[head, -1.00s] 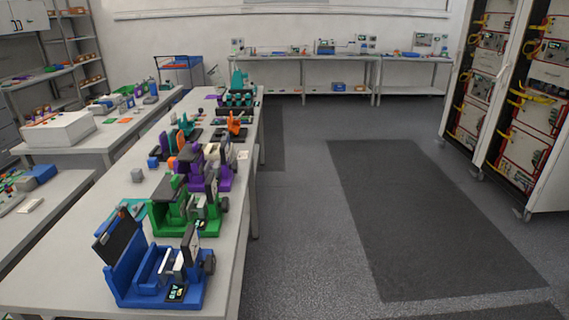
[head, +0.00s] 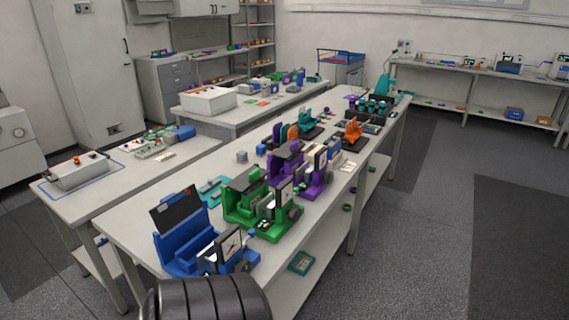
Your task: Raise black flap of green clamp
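The green clamp (head: 234,213) stands on the long table between the blue clamp and the purple clamp. Its black flap (head: 244,180) looks lowered, lying over the top of the green body. A dial or small upright panel (head: 284,193) stands at its right side. Neither of my grippers is in view.
The blue clamp (head: 185,249) at the near end has its black flap (head: 176,211) tilted up. The purple clamp (head: 276,170) stands just behind the green one. An orange device (head: 353,130) stands further back. Open floor (head: 415,240) lies right of the table.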

